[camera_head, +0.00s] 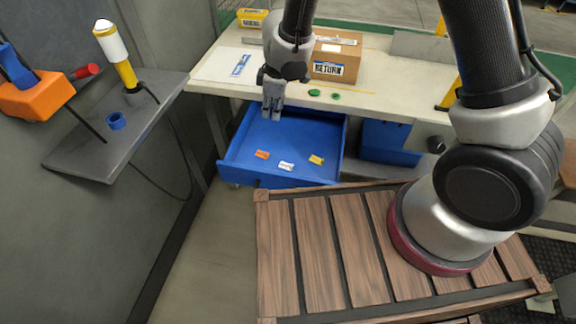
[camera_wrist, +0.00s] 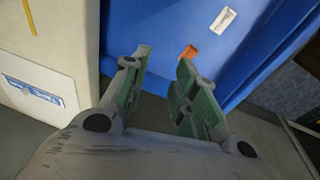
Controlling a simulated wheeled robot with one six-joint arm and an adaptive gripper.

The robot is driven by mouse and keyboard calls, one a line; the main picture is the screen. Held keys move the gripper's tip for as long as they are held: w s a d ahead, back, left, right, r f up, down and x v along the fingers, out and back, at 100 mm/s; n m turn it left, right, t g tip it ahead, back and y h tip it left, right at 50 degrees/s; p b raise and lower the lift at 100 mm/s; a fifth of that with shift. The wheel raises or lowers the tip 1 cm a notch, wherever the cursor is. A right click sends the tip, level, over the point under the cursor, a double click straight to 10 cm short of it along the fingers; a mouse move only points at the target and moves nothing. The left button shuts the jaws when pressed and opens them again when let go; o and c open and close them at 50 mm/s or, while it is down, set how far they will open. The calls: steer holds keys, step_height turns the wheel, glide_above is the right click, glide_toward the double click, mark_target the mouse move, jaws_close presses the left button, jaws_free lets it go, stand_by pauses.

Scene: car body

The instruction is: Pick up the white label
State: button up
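The white label (camera_head: 286,166) lies flat on the floor of the open blue drawer (camera_head: 240,160), near its front and between an orange label (camera_head: 262,154) and a yellow label (camera_head: 316,159). In the wrist view the white label (camera_wrist: 223,20) shows near the top, right of centre, beyond the orange label (camera_wrist: 188,52). My gripper (camera_head: 271,114) hangs over the back part of the drawer, apart from the labels. In the wrist view its two fingers (camera_wrist: 163,60) stand apart with nothing between them.
The white worktop (camera_head: 212,70) behind the drawer bears a cardboard RETURN box (camera_head: 336,55), green pieces (camera_head: 314,92) and a blue-and-white sheet (camera_head: 241,64). A grey shelf (camera_head: 95,150) juts out at left. A wooden slatted platform (camera_head: 315,245) stands in front of the drawer.

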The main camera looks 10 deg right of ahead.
mark_target(293, 164)
steer(key=s+d+f+m, duration=0.1)
steer(key=s+f+m, duration=0.1)
steer(key=m, duration=0.4)
steer(key=s+d+f+m+g, duration=0.1)
steer(key=s+d+f+m, duration=0.1)
steer(key=m, duration=0.4)
steer(key=s+d+f+m+g+h, duration=0.1)
steer(key=s+d+f+m, duration=0.1)
steer(key=m, duration=0.4)
steer(key=shift+s+f+m, duration=0.2)
steer(key=shift+s+f, duration=0.05)
steer(key=shift+s, duration=0.4)
steer(key=shift+s+f+m, duration=0.2)
steer(key=shift+s, duration=0.45)
steer(key=shift+m, duration=0.8)
step_height(293, 164, down, 8)
steer(key=shift+s+r, duration=0.1)
steer(key=shift+s, duration=0.05)
jaws_close()
